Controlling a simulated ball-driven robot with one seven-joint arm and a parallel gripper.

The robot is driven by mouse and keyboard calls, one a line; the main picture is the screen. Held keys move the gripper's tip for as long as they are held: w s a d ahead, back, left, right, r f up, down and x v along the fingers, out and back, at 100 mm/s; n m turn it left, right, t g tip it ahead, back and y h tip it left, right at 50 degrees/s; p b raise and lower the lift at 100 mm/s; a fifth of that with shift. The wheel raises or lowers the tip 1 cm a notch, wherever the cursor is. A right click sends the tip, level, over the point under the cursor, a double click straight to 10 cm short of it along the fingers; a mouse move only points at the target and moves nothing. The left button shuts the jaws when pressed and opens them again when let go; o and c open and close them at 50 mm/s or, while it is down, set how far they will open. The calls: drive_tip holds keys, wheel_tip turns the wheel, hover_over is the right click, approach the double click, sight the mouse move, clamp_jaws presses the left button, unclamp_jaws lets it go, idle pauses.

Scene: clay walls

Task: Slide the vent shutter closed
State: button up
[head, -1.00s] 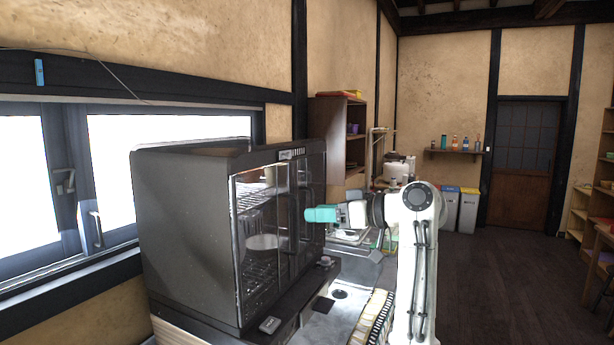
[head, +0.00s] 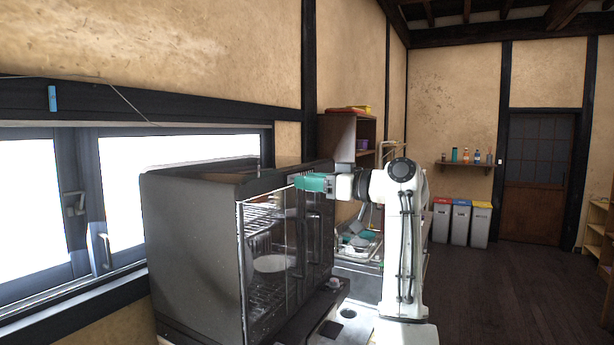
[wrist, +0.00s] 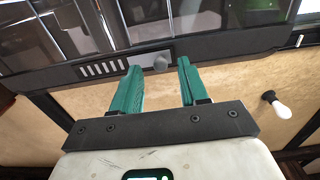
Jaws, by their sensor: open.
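The vent shutter (wrist: 103,69) is a grey strip with several slots, set in the dark edge of the dish cabinet (head: 195,240). Its small grey knob (wrist: 161,63) shows to the right of the slots in the wrist view. My gripper (wrist: 160,65) is open, with teal fingers on either side of the knob. No contact with the knob can be made out. In the head view my gripper (head: 299,182) is at the top of the cabinet's front, and the shutter cannot be made out there.
The cabinet's glass doors (head: 268,255) show racks and a white bowl inside. A window (head: 165,185) is behind the cabinet at left. A sink area with dishes (head: 357,243) lies beyond my arm. Dark floor (head: 480,290) is free at right.

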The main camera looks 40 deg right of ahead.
drive_tip(key=shift+w+a, duration=0.25)
drive_tip(key=shift+w, duration=0.4)
drive_tip(key=shift+c, duration=0.3)
clamp_jaws()
